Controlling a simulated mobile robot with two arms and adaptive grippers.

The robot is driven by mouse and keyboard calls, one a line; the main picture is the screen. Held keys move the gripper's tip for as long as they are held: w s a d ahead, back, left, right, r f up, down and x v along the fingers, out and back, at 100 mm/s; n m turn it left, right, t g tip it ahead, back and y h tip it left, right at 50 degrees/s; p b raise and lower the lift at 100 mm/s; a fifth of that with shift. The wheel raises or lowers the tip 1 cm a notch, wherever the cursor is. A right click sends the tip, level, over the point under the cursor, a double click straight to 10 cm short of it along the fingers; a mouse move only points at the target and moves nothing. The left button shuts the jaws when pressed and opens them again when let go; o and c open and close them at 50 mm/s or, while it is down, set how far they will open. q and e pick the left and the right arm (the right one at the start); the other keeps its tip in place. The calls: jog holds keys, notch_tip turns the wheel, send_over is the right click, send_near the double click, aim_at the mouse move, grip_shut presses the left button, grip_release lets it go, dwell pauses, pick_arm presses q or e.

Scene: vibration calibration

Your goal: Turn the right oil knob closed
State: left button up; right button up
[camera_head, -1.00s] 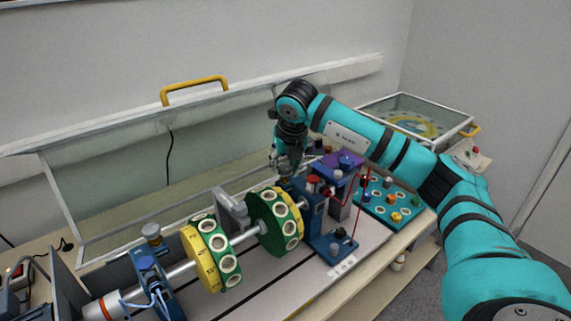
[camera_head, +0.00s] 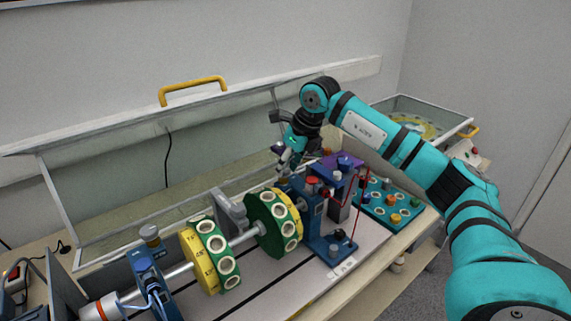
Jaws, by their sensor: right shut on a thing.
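The right bearing stand (camera_head: 314,212) is a blue block at the right end of the shaft, with a red cap on top. My right gripper (camera_head: 285,167) is at the stand's top left, pointing down, with its fingers shut on the right oil knob (camera_head: 283,182). The knob is small and mostly hidden by the fingers and the green disc, so its turn angle cannot be read. My left gripper is out of view.
Two green and yellow discs (camera_head: 265,226) sit on the shaft between the stands. A raised clear cover with a yellow handle (camera_head: 193,86) stands behind. A purple-topped unit (camera_head: 338,164) and teal panel (camera_head: 378,213) crowd the right side.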

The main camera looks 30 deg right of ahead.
jog(key=n, duration=0.2)
jog(key=n+y+p, duration=0.1)
jog(key=n+g+p, duration=0.1)
jog(key=n, duration=0.1)
jog(key=shift+w+d+r+n+y, duration=0.2)
jog(key=shift+r+n+y, duration=0.1)
jog(key=shift+y, duration=0.1)
jog(key=shift+w+d+f+n+g+y+p, duration=0.15)
jog(key=shift+n+g+p, duration=0.25)
jog(key=shift+n, duration=0.7)
jog(key=shift+s+a+n+g+y+p, duration=0.1)
jog(key=shift+n+g+y+p, duration=0.3)
jog(key=shift+n, duration=0.7)
jog(key=o, duration=1.2)
jog(key=shift+f, duration=0.1)
jog(key=shift+c, duration=0.2)
jog(key=v, duration=1.2)
jog(key=shift+w, duration=0.15)
